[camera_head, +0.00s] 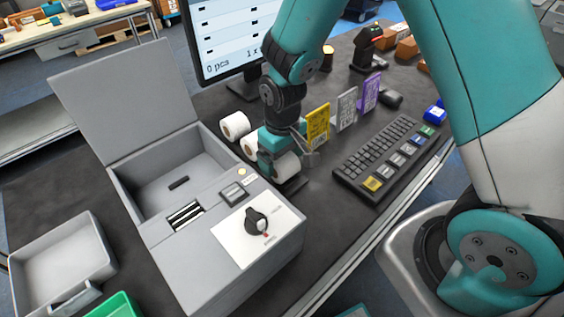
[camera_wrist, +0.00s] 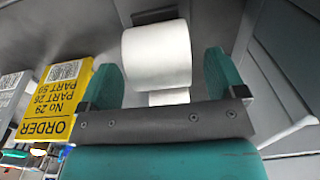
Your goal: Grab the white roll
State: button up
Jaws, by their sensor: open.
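Several white rolls lie beside the grey box. One white roll (camera_head: 287,166) is nearest the front, right at my gripper (camera_head: 292,152). Another white roll (camera_head: 235,126) lies farther back to the left, and a third (camera_head: 249,143) is partly hidden by my gripper. In the wrist view, a white roll (camera_wrist: 157,54) shows between and beyond the teal fingers of my gripper (camera_wrist: 162,68), with a gap to the finger on each side. Part of another white piece (camera_wrist: 170,97) shows below it. My gripper is open and holds nothing.
The grey box (camera_head: 170,235) with raised lid and a knob stands close left of the rolls. Yellow (camera_head: 318,124), grey (camera_head: 347,108) and purple (camera_head: 371,92) cards stand right of my gripper. A keyboard (camera_head: 380,155) lies at the right, and a monitor (camera_head: 232,38) stands behind.

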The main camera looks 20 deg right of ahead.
jog(key=shift+f, duration=0.95)
jog(key=shift+c, duration=0.2)
jog(key=c, duration=1)
